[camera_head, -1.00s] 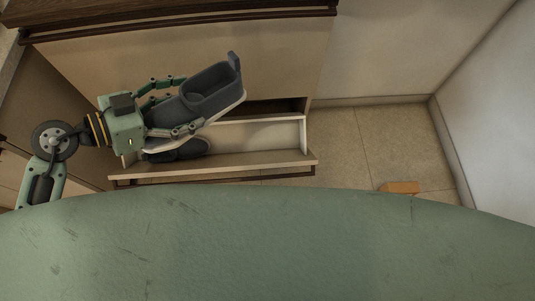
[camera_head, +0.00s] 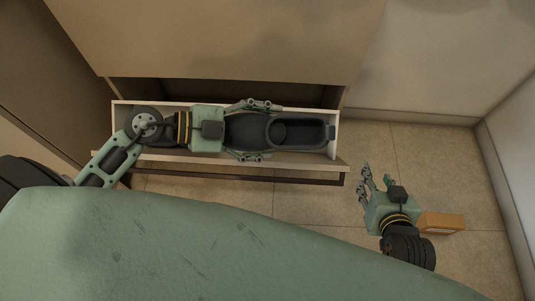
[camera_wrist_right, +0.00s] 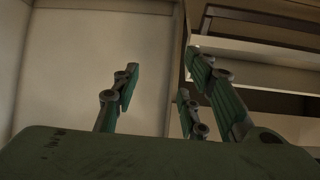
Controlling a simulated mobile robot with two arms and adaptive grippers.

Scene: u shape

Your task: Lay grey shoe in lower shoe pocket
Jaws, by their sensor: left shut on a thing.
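The grey shoe (camera_head: 297,133) lies lengthwise over the right part of the lower shoe pocket (camera_head: 131,157), a pulled-out white tray in the cabinet, with its heel toward the pocket's right end. My left gripper (camera_head: 258,131) is shut on the shoe, one finger along each side. I cannot tell whether the sole touches the pocket floor. The dark shoe seen in the pocket earlier is hidden under my left arm. My right gripper (camera_head: 365,183) is empty and open, low at the right; its fingers also show apart in the right wrist view (camera_wrist_right: 165,90).
The cabinet front (camera_head: 215,45) rises behind the pocket. An orange-brown box (camera_head: 442,223) lies on the floor beside my right gripper. Tiled floor (camera_head: 410,145) is clear between the pocket and the right wall. My green body covers the lower left.

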